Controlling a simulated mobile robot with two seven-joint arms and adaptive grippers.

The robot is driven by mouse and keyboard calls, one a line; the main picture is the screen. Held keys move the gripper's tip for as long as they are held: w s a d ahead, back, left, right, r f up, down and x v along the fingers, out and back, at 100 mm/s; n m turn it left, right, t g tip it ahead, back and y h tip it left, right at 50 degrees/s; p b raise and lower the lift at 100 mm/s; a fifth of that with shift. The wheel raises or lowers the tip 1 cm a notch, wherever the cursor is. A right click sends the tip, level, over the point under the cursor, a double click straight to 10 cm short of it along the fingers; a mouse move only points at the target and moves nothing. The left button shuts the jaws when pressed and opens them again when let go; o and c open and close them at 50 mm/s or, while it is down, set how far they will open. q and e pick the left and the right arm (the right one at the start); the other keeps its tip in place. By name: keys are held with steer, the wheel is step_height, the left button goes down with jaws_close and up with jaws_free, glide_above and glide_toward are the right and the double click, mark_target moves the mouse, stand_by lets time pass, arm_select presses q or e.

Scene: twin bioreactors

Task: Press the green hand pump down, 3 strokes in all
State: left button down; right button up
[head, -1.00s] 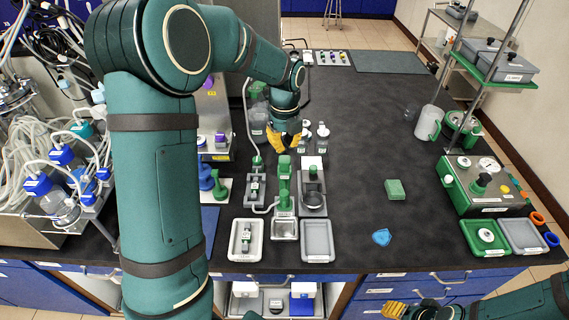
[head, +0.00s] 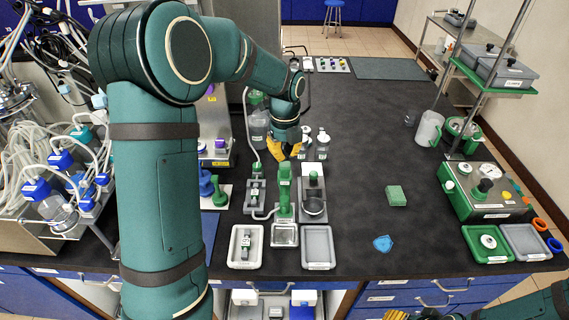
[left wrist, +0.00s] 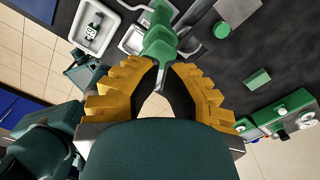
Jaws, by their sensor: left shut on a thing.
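The green hand pump (head: 285,190) stands upright on the bench, behind a small square metal tray (head: 285,236). My left gripper (head: 285,151) is at the pump's top, on its far side, with its yellow fingers pointing down. In the left wrist view the two fingers (left wrist: 163,70) converge at the green pump (left wrist: 160,42), shut on it. A thin grey part shows between the fingertips. The exact contact is partly hidden. My right gripper (head: 392,314) shows only as a bit of yellow at the bottom edge, cut off by the frame.
A white tray (head: 233,262) and a grey tray (head: 319,262) lie in front. A green block (head: 396,196) and blue piece (head: 382,243) lie to the right. The bench's middle right is mostly clear.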

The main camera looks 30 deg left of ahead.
mark_target(285, 165)
arm_select(q)
steer(key=shift+f, duration=0.15)
stand_by(0.5)
steer(key=shift+f+b, duration=1.65)
steer(key=shift+f, duration=0.85)
steer(key=shift+r, duration=0.2)
steer(key=shift+r+p, duration=2.05)
steer(key=shift+r, duration=0.45)
steer(key=shift+f, duration=0.15)
steer(key=shift+f+b, duration=1.7)
steer(key=shift+f, duration=0.9)
steer(key=shift+r, duration=0.2)
